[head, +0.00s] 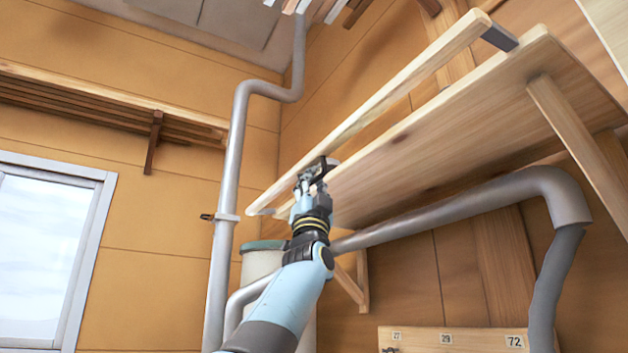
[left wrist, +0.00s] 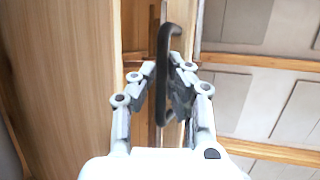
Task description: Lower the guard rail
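The guard rail (head: 385,98) is a long pale wooden bar along the front of a high wooden shelf (head: 440,140). It stands raised above the shelf's front edge, with a grey bracket (head: 499,37) at its far right end. My left gripper (head: 316,178) reaches up to the rail's lower left part, where a dark handle (head: 322,165) sits. In the left wrist view the black bar handle (left wrist: 162,85) runs between the two fingers of my left gripper (left wrist: 162,75), which lean in close on both sides of it. My right gripper is not in view.
A grey pipe (head: 232,150) runs up the wall left of the shelf. A thick grey pipe (head: 460,205) bends below the shelf. A wooden strut (head: 575,135) braces the shelf. A window (head: 45,250) and a slatted rack (head: 100,105) are at the left.

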